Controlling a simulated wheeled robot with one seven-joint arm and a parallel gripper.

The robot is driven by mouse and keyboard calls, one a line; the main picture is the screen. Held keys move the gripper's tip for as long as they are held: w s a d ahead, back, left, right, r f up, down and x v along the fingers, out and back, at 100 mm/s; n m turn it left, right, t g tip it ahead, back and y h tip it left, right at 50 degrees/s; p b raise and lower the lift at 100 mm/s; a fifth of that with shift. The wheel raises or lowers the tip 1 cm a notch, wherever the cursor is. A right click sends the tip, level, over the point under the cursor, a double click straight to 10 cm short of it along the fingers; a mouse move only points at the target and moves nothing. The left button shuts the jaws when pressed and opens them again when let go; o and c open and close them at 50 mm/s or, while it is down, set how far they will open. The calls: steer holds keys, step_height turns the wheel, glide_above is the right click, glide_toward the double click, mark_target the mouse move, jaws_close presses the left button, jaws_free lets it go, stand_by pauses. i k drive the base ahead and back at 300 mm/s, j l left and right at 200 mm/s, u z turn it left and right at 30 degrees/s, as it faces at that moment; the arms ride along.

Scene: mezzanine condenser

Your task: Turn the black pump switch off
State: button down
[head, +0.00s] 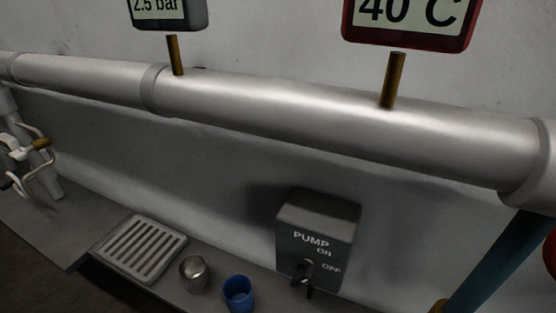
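The pump switch is a dark grey box (317,240) on the wall, lower right of centre in the head view. It is lettered PUMP, with ON below that and OFF lower to the right. A small black switch (302,275) sticks out of its front face, just left of the OFF lettering. The switch is small and dark, and I cannot tell which mark it points to. My gripper is not in view, and nothing is seen touching the switch.
A metal cup (195,275) and a blue cup (238,293) stand left of the box, beside a slatted drain tray (140,248). A thick pipe (270,107) crosses above, carrying two gauges. A blue pipe (500,262) slants at right. Metal fittings (25,155) are at left.

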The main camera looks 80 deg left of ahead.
mark_target(306, 269)
steer(key=u, duration=2.25)
